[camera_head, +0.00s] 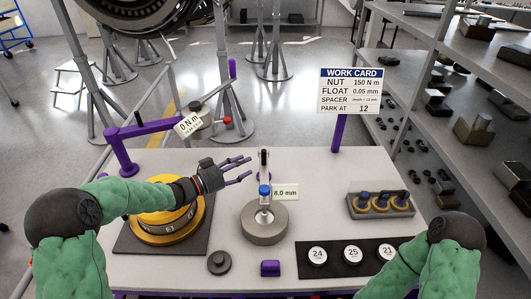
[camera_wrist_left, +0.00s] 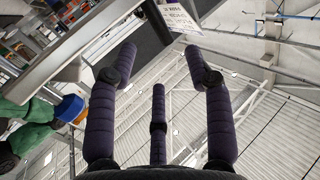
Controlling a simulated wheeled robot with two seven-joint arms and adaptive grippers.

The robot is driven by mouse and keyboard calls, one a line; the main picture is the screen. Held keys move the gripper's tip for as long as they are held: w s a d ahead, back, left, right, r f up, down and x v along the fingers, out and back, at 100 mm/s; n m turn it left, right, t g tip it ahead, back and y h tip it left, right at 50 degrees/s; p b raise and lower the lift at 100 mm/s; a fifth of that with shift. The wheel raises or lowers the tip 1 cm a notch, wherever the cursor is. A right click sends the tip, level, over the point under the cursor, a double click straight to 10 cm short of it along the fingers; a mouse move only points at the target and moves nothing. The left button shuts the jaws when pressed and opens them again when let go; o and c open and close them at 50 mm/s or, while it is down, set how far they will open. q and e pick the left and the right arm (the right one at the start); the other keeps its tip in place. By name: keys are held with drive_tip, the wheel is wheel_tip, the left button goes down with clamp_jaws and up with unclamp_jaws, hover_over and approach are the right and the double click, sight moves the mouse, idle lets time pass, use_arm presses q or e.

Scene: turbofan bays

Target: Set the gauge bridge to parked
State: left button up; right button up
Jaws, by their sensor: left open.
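The gauge bridge (camera_head: 264,165) appears to be the grey upright with a blue knob (camera_head: 265,191), standing over a round grey base (camera_head: 264,224) at the table's middle. A tag beside it reads 8.0 mm (camera_head: 286,192). My left gripper (camera_head: 247,170) is open and empty, just left of the upright, with its fingers pointing right towards it. The left wrist view shows its spread fingers (camera_wrist_left: 158,75) with nothing between them. The work card (camera_head: 350,91) reads "PARK AT 12". My right arm enters at the lower right, but its gripper is out of view.
A yellow ring-shaped unit (camera_head: 163,228) sits on a dark mat below my left forearm. A purple arm (camera_head: 150,128) with a 0 N m tag stands behind. Clear tabletop lies behind the upright.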

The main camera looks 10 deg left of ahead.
sight(263, 155)
use_arm(q)
drive_tip(key=b+x, duration=0.1)
drive_tip(key=x, duration=0.8)
drive_tip(key=shift+f+b, duration=0.1)
drive_tip(key=shift+b, duration=0.3)
drive_tip(key=shift+a, duration=0.1)
clamp_jaws()
